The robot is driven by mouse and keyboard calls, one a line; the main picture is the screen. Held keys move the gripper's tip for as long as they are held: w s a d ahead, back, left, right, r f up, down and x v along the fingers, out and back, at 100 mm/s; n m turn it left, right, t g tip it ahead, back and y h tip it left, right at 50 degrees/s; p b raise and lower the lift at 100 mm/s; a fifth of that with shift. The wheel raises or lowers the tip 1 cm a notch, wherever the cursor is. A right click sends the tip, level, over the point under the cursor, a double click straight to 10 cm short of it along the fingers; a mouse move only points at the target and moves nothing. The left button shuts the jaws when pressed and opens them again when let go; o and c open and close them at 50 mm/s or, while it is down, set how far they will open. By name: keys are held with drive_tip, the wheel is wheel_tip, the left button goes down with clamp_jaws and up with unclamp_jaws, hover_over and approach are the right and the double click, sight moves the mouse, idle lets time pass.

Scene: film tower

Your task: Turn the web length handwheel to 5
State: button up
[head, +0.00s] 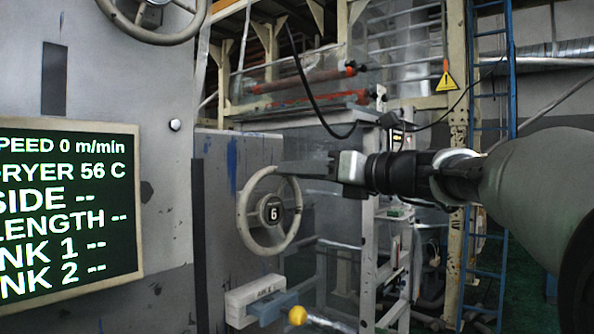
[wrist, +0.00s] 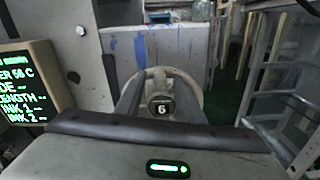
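A pale handwheel (head: 242,222) stands upright on a grey machine panel, with a black hub dial (head: 273,211) reading 6. The wheel also shows in the wrist view (wrist: 197,95), its dial (wrist: 161,106) again reading 6. I see no web length label on it. My gripper (head: 282,169) reaches in from the right at the wheel's upper rim. In the wrist view its two fingers (wrist: 160,82) are spread, one on each side of the dial. I cannot tell whether they touch the rim.
A second handwheel (head: 157,12) is at the top left. A display board (head: 65,212) reads speed 0 m/min, dryer 56 C, length blank. Below the wheel are a pale box (head: 240,303) and a yellow knob (head: 297,315). A blue ladder (head: 511,90) stands at right.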

sight(248, 195)
drive_tip(key=shift+x, duration=1.4)
clamp_jaws()
drive_tip(key=shift+s+f, duration=0.1)
drive_tip(key=s+n+b, duration=0.1)
drive_tip(key=s+a+f+n+b, duration=0.1)
drive_tip(key=n+b, duration=0.1)
drive_tip(key=s+a+n+b, duration=0.1)
drive_tip(key=n+b, duration=0.1)
drive_tip(key=shift+a+f, duration=0.15)
drive_tip(key=shift+a, duration=0.05)
drive_tip(key=n+b, duration=0.1)
drive_tip(key=s+a+f+n+b, duration=0.1)
drive_tip(key=n+b, duration=0.1)
drive_tip(key=shift+s+a+f+n+b, duration=0.15)
drive_tip(key=shift+s+f+n+b, duration=0.1)
drive_tip(key=shift+s+n+b, duration=0.05)
drive_tip(key=shift+s+a+f+n+b, duration=0.2)
drive_tip(key=shift+s+f+n+b, duration=0.15)
drive_tip(key=shift+n+b, duration=0.5)
drive_tip(key=shift+s+a+f+n+b, duration=0.25)
drive_tip(key=shift+f+n+b, duration=0.1)
drive_tip(key=shift+n+b, duration=0.45)
